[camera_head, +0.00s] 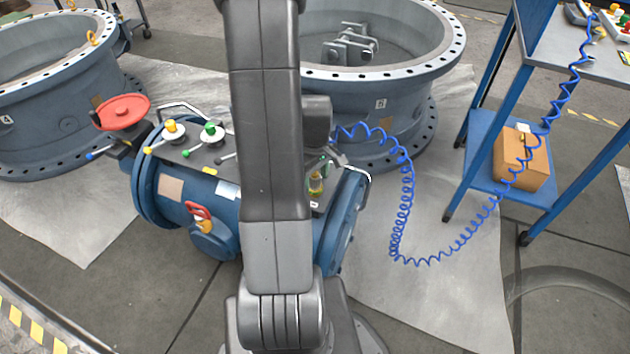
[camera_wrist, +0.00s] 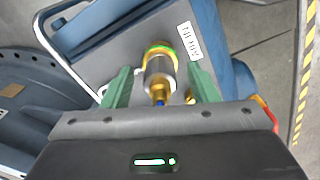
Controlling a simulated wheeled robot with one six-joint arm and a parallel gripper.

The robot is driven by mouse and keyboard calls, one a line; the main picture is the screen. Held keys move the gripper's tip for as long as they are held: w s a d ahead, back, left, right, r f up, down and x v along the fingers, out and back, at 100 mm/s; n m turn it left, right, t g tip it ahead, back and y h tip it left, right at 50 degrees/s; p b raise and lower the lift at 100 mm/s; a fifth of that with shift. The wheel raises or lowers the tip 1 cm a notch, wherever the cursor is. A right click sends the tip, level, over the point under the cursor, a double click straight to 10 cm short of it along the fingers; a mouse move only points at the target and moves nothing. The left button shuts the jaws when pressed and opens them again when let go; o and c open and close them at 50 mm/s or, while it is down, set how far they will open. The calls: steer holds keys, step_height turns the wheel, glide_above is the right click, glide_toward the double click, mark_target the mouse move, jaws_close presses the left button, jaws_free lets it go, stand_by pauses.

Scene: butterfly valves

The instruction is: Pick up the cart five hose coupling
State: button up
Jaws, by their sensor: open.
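A hose coupling (camera_wrist: 159,68) shows in the wrist view, with a silver body, a yellow-green ring at its far end and a brass part with a blue bit nearer me. It stands at a dark plate on the blue valve body. My gripper (camera_wrist: 160,80) is open, with one green finger on each side of the coupling and a visible gap on both sides. In the head view, a small yellow-green fitting (camera_head: 316,185) shows on the valve's right end, partly covered by my arm. A coiled blue hose (camera_head: 408,190) runs there from the right-hand cart.
The blue valve body (camera_head: 175,187) carries a red handwheel (camera_head: 122,111), yellow and green knobs and metal handles. Large flanged rings stand behind it. The blue-legged cart (camera_head: 478,150) holds a cardboard box (camera_head: 522,160). A white label (camera_wrist: 188,41) lies near the coupling.

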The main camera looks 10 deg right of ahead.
steer(key=c, duration=1)
